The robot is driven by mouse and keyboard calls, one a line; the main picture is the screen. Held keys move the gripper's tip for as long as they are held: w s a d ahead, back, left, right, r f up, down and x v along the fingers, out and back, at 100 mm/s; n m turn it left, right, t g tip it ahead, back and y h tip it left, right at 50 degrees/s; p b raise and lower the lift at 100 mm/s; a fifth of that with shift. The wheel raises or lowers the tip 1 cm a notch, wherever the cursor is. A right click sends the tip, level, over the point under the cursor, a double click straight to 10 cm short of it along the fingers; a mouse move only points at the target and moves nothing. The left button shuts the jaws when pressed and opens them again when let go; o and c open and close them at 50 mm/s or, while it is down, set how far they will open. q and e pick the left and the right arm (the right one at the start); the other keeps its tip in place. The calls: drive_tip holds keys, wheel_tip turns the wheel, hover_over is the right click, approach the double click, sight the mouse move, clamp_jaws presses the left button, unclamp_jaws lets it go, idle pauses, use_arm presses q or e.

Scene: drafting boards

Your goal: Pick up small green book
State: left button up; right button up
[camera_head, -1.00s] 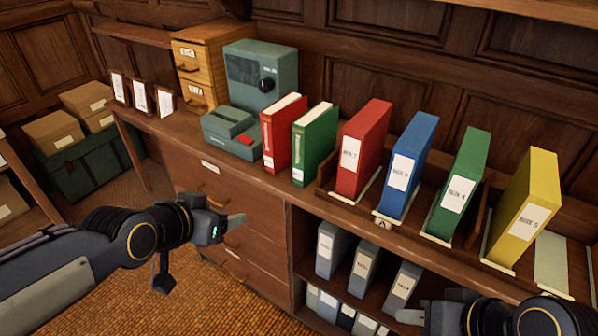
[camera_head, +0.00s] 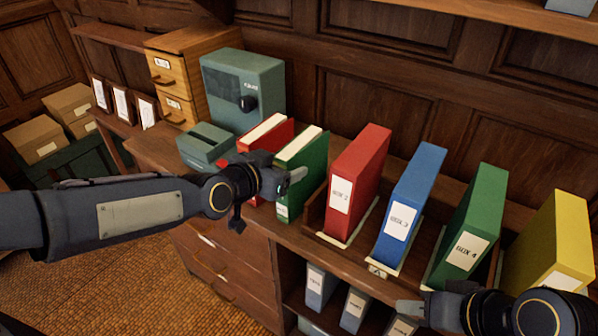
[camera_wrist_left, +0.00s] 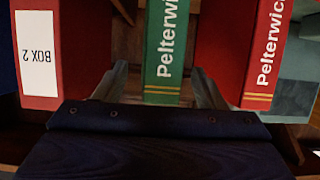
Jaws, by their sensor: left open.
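The small green book (camera_head: 312,163) stands upright on the cabinet top, beside a small red book (camera_head: 266,134). In the left wrist view the green book's spine (camera_wrist_left: 164,50) reads "Pelterwick". My left gripper (camera_head: 291,182) is in front of its spine and hides part of both small books. In the left wrist view its two fingers (camera_wrist_left: 160,85) are spread, one on each side of the green spine, with gaps and nothing held. My right gripper (camera_head: 410,309) is low at the right edge area; its jaw opening is not clear.
A red box file (camera_head: 359,170), a blue one (camera_head: 415,190), a larger green one (camera_head: 477,215) and a yellow one (camera_head: 556,235) stand in a row to the right. A teal machine (camera_head: 240,85) is behind left. Grey binders (camera_head: 320,287) fill the shelf below.

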use_arm(q)
drive_tip(key=x, duration=0.3)
drive_tip(key=shift+w+d+p, duration=0.1)
drive_tip(key=shift+p, duration=0.2)
drive_tip(key=shift+c, duration=0.2)
clamp_jaws()
idle(0.9)
drive_tip(key=shift+r, duration=0.15)
